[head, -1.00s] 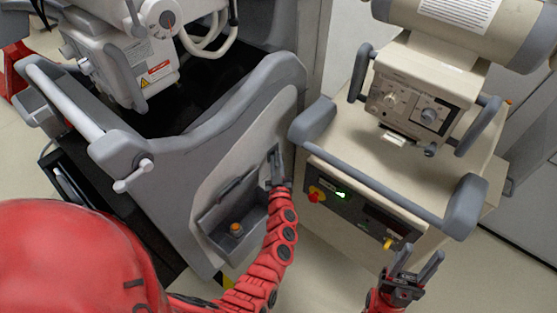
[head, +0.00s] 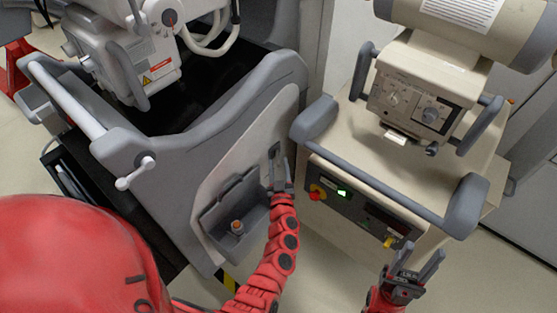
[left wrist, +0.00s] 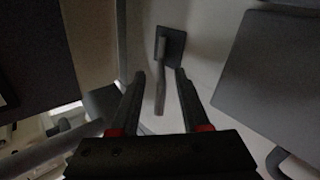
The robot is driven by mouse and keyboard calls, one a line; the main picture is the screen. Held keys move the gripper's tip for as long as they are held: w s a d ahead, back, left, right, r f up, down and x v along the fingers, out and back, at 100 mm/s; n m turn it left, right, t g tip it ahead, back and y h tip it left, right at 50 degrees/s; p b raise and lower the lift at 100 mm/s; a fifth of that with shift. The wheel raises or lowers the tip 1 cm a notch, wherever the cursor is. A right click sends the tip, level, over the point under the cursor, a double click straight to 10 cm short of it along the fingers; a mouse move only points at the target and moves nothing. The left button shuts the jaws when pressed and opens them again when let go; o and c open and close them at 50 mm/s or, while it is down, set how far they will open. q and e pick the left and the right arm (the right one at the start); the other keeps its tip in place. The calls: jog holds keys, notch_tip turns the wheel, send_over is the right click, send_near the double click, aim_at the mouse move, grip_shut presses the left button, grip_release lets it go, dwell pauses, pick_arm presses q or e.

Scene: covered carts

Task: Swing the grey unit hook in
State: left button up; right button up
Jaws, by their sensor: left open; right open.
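The grey unit (head: 180,165) stands on the left, with a pale panel on its facing side. Its hook (head: 274,152) is a small dark plate with a lever on that panel. In the left wrist view the hook (left wrist: 161,88) hangs down from its square plate, slightly tilted. My left gripper (head: 283,172) is open just in front of the hook. In the left wrist view the hook lies between the two fingers of my left gripper (left wrist: 160,75), with visible gaps on both sides. I cannot tell its depth between them. My right gripper (head: 418,264) is open and empty at the lower right.
A grey open box (head: 232,212) with an orange-topped knob sits on the panel left of my left gripper. The beige cart (head: 365,165) with grey bumpers and a control panel stands close on the right. Only a narrow gap separates the two.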

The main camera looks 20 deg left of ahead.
pick_arm(q)
jog(key=v, duration=1.4)
jog(key=shift+s, duration=0.3)
jog(key=shift+d, duration=0.15)
